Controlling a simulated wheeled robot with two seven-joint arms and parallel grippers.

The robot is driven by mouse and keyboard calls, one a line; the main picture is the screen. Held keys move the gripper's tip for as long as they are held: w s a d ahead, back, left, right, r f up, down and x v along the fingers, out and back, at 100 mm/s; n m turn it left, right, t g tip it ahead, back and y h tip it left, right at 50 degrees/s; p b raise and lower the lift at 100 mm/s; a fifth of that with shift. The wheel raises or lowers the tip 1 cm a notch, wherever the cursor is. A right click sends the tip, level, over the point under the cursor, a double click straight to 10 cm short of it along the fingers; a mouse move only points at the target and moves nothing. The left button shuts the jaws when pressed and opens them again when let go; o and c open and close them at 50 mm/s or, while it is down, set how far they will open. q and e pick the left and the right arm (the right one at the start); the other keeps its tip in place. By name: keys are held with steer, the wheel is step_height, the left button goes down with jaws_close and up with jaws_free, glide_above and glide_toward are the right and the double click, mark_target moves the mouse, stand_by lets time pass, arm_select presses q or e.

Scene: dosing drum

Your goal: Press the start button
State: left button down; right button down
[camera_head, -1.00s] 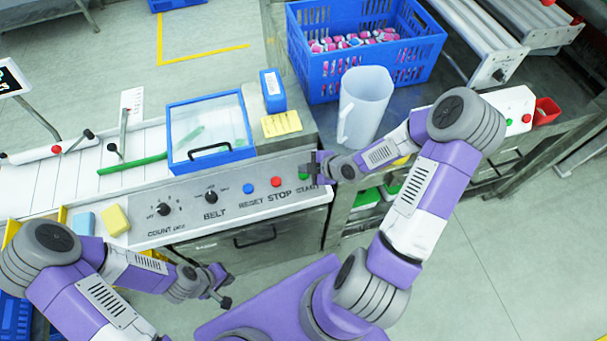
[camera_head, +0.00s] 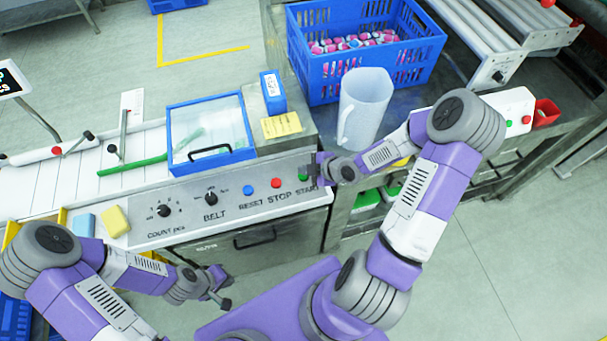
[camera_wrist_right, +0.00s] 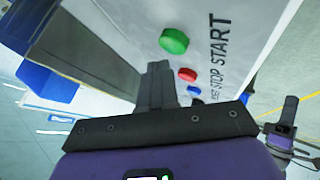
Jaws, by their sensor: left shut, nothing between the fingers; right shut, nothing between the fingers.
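The green start button (camera_wrist_right: 174,41) is on the sloped panel, beside the printed word START. In the head view my right gripper covers most of it and only a bit of green (camera_head: 303,177) shows. My right gripper (camera_head: 311,172) is shut and empty at the right end of the panel. In the right wrist view its closed fingers (camera_wrist_right: 158,75) point at the panel just beside the green button; I cannot tell if they touch anything. My left gripper (camera_head: 224,289) is shut and empty, low in front of the machine, away from the panel.
The red stop button (camera_head: 276,183), blue reset button (camera_head: 248,189) and black knobs (camera_head: 211,198) line the panel (camera_head: 180,212). Behind stand a lidded blue box (camera_head: 171,128), a clear jug (camera_head: 364,105) and a blue crate (camera_head: 366,65) of small pink pieces.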

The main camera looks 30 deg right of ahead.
steer(key=shift+f, duration=0.15)
stand_by(0.7)
steer(key=shift+f+b, duration=0.3)
steer(key=shift+b, duration=0.1)
